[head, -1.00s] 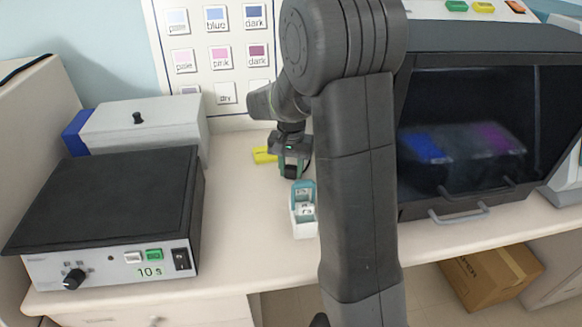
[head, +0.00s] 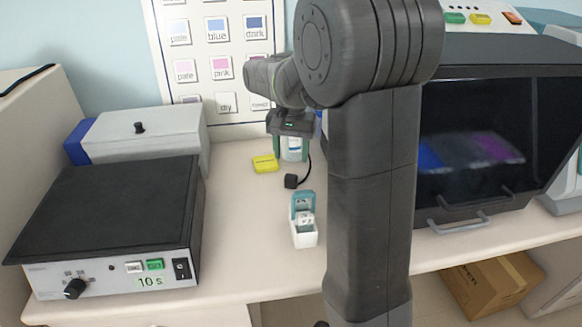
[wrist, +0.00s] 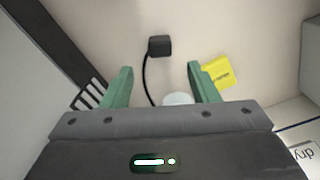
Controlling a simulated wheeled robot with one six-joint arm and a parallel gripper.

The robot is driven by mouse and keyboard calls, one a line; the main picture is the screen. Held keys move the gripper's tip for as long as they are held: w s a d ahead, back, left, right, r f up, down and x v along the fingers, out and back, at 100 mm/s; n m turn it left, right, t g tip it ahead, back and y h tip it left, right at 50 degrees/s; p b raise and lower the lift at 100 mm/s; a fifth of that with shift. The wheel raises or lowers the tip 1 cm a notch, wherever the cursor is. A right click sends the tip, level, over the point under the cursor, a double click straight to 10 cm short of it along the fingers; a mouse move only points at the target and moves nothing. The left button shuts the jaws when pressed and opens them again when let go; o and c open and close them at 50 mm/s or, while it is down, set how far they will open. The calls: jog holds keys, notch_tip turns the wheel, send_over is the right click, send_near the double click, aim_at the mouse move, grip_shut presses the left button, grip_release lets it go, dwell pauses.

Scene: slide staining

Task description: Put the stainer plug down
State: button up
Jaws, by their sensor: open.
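The stainer plug (head: 291,181) is a small black block lying on the counter, with a black cord running up behind it to the right. In the wrist view the plug (wrist: 159,46) lies on the bare counter beyond my fingertips, its cord curving down between the fingers. My gripper (head: 291,152) is open and empty, raised above and behind the plug, apart from it. Its two green fingers (wrist: 160,82) are spread wide in the wrist view.
A yellow block (head: 264,164) lies left of the plug. A white box with an open teal lid (head: 303,208) stands in front. A white bottle (head: 294,148) stands behind. A black-topped device (head: 110,205) is at left, and a dark-windowed cabinet (head: 490,140) at right.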

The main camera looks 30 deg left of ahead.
aim_at(291, 176)
jog(key=shift+r, duration=2.1)
notch_tip(291, 176, down, 14)
jog(key=shift+r+b, duration=0.25)
jog(key=shift+b, duration=0.25)
jog(key=shift+r, duration=0.4)
jog(key=shift+f, duration=0.15)
